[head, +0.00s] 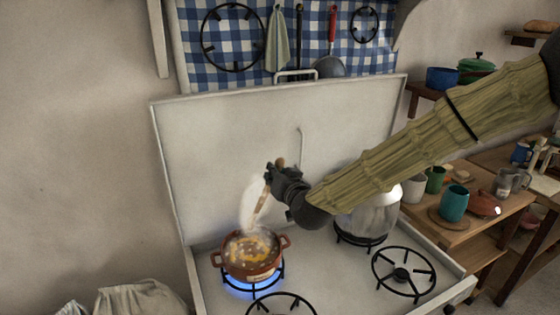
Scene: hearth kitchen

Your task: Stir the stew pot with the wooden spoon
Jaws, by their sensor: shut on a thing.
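The stew pot (252,273) is a small reddish-brown pot with two side handles. It sits on the left back burner over a blue flame, with steam rising from the yellowish-brown stew (247,247). My gripper (271,172) is above and slightly right of the pot, shut on the wooden spoon (261,206). The spoon tilts down and left toward the stew. Its lower end is blurred by steam, so I cannot tell how deep it is in the stew.
A pale metal pot (372,216) stands on the back right burner, partly behind my arm. The front right burner (401,274) is empty. The raised stove lid (225,150) stands behind the pots. Cups, including a teal one (454,203), stand on a wooden table at right.

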